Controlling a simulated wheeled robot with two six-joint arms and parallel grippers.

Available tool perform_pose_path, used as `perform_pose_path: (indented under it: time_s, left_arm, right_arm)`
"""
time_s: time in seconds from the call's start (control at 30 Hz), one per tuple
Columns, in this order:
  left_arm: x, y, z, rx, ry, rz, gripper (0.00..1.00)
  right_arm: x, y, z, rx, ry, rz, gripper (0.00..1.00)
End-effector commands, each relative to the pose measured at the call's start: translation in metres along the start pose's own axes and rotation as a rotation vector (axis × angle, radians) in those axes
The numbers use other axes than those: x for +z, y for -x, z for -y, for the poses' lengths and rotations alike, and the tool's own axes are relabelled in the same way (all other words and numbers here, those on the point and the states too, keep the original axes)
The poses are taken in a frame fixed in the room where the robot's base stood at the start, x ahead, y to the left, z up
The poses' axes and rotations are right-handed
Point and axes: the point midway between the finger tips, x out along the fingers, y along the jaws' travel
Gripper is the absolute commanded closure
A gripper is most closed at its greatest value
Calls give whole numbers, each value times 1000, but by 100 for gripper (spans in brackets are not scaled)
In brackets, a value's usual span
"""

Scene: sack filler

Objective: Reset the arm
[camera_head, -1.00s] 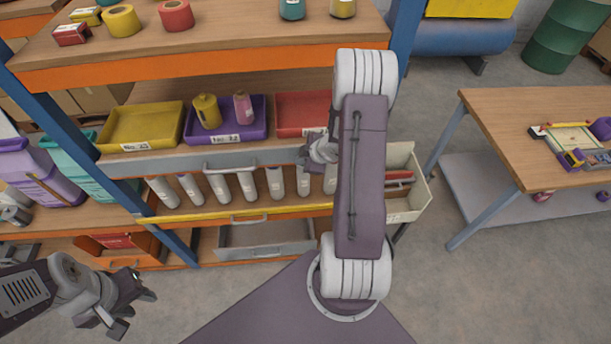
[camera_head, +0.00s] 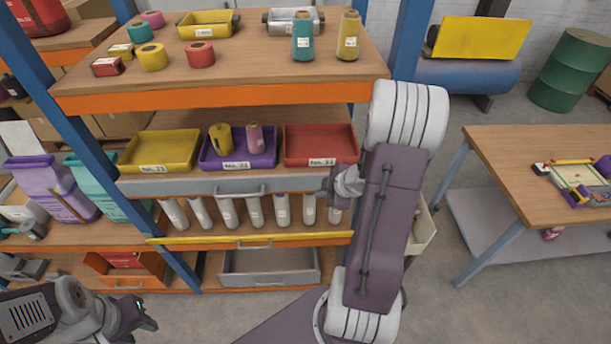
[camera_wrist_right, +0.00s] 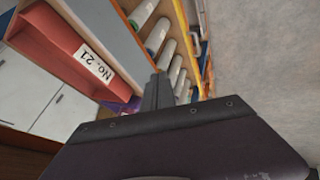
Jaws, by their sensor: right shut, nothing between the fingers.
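My right arm stands across the right part of the rack in the head view. Its gripper (camera_head: 335,190) is small and partly hidden by the wrist, in front of the rack just below the red tray (camera_head: 320,145). In the right wrist view the fingers (camera_wrist_right: 158,92) are together with nothing between them, and the red tray (camera_wrist_right: 70,50) labelled No. 21 is at upper left. My left gripper (camera_head: 138,318) is at the lower left, over the floor in front of the rack; its finger gap is not clear.
Yellow (camera_head: 160,150) and purple (camera_head: 238,163) trays sit beside the red one. A grey drawer (camera_head: 268,280) stands low in the rack. A pale bin (camera_head: 422,235) is behind my right arm. A wooden table (camera_head: 500,165) is at right, with bare floor before it.

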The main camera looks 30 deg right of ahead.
Motion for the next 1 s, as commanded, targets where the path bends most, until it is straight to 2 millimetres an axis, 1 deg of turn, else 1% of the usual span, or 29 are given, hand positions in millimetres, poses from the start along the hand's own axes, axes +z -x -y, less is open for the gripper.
perform_pose_path:
  time_s: [0.2,0.27,0.33,0.37,0.4,0.47,0.5,0.53,0.6,0.67,0.73,0.8,0.87,0.9,1.0]
  left_arm:
    - [0,-2,0,0,0,0,64]
    - [1,-10,0,0,0,0,64]
    - [3,-34,1,0,0,-1,64]
    - [5,-47,1,0,0,0,64]
    - [7,-66,1,0,0,0,64]
    - [10,-95,2,0,0,0,64]
    - [12,-114,2,0,0,1,64]
    - [13,-127,2,0,0,1,64]
    - [16,-153,3,0,0,1,64]
    - [18,-168,3,0,0,1,64]
    - [18,-178,4,0,0,0,64]
    - [18,-178,4,0,0,0,64]
    - [18,-173,3,0,0,0,64]
    - [18,-172,3,0,0,0,64]
    - [18,-171,3,0,0,-1,64]
  right_arm:
    - [0,-2,1,-2,3,-2,100]
    - [-5,-12,7,-11,23,-12,100]
    - [-22,-35,18,-24,94,-44,100]
    - [-35,-46,25,-29,140,-65,100]
    - [-55,-62,37,-34,200,-98,100]
    - [-85,-85,54,-17,239,-134,100]
    - [-99,-97,64,3,227,-131,100]
    - [-106,-106,72,18,196,-117,100]
    - [-112,-119,93,43,70,-59,100]
    - [-105,-123,114,40,-76,12,100]
    - [-89,-122,143,13,-276,112,100]
    - [-69,-112,171,-34,-488,229,100]
    - [-54,-98,192,-77,-659,331,100]
    - [-45,-92,207,-108,-752,392,100]
    - [-35,-81,233,-164,-890,494,100]
